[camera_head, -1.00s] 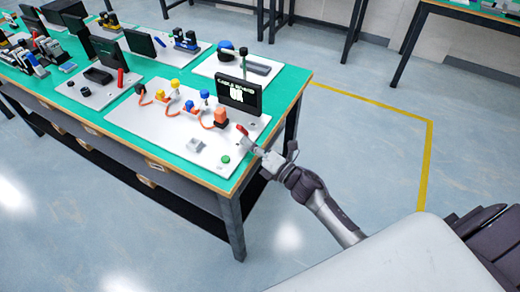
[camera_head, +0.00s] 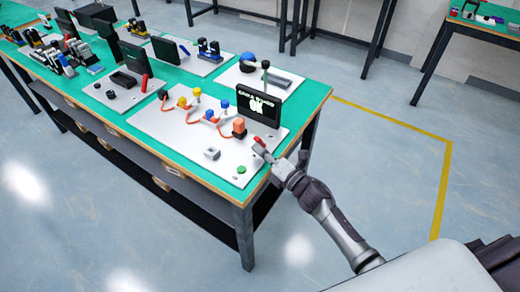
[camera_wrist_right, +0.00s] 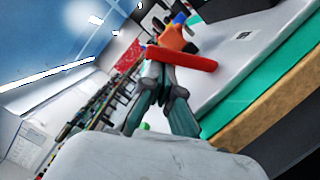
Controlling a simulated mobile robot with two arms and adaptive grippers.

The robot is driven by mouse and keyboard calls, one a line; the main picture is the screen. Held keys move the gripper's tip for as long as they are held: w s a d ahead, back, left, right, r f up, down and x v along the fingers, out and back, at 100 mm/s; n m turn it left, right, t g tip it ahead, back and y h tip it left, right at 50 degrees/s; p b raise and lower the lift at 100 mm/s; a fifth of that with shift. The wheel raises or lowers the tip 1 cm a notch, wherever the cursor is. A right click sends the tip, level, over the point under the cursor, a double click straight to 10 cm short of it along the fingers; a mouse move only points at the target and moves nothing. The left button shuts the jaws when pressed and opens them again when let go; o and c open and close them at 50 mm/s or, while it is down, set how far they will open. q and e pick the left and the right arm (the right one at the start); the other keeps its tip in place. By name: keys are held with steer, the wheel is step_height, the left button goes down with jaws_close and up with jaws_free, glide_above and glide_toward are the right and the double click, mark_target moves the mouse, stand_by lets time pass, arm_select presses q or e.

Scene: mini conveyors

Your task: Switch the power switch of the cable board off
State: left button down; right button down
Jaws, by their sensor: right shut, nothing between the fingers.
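The cable board (camera_head: 172,128) is a white panel on the near end of the green table, with orange cables and blue and yellow plugs. A black screen (camera_head: 258,105) with white writing stands at its back right. A red bar (camera_head: 259,141), which looks like a lever, is at its right edge; it also shows in the right wrist view (camera_wrist_right: 182,58). I cannot tell how it is mounted. My right gripper (camera_head: 266,152) is shut and empty, its fingertips close against the red bar; contact is unclear. My left gripper is not in view.
A grey block (camera_head: 211,153) and a green button (camera_head: 241,169) sit at the board's front. An orange plug (camera_head: 239,127) stands beside the red bar. Other white panels with devices fill the table's far side. The floor right of the table is clear.

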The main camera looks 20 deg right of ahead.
steer(key=shift+r, duration=0.1)
steer(key=shift+w+d+r+m+p, duration=0.15)
steer(key=shift+r+m+p, duration=0.2)
steer(key=shift+m+p, duration=0.4)
steer(key=m+p, duration=0.1)
steer(key=d+r+m+p, duration=0.1)
steer(key=p, duration=0.1)
steer(key=w+m+g+p, duration=0.1)
steer(key=m, duration=0.1)
steer(key=shift+d+r+h, duration=0.2)
steer(key=shift+r+h, duration=0.05)
steer(key=shift+h, duration=0.15)
steer(key=shift+w+d+r+m+g+p, duration=0.15)
steer(key=shift+w+d+m+p, duration=0.1)
steer(key=shift+m+p, duration=0.4)
steer(key=shift+w+d+m+g+p, duration=0.15)
steer(key=shift+d+m+p, duration=0.1)
steer(key=shift+m+p, duration=0.35)
steer(key=shift+w+d+m, duration=0.2)
steer(key=shift+d+m, duration=0.05)
steer(key=shift+m, duration=0.45)
steer(key=shift+f, duration=0.2)
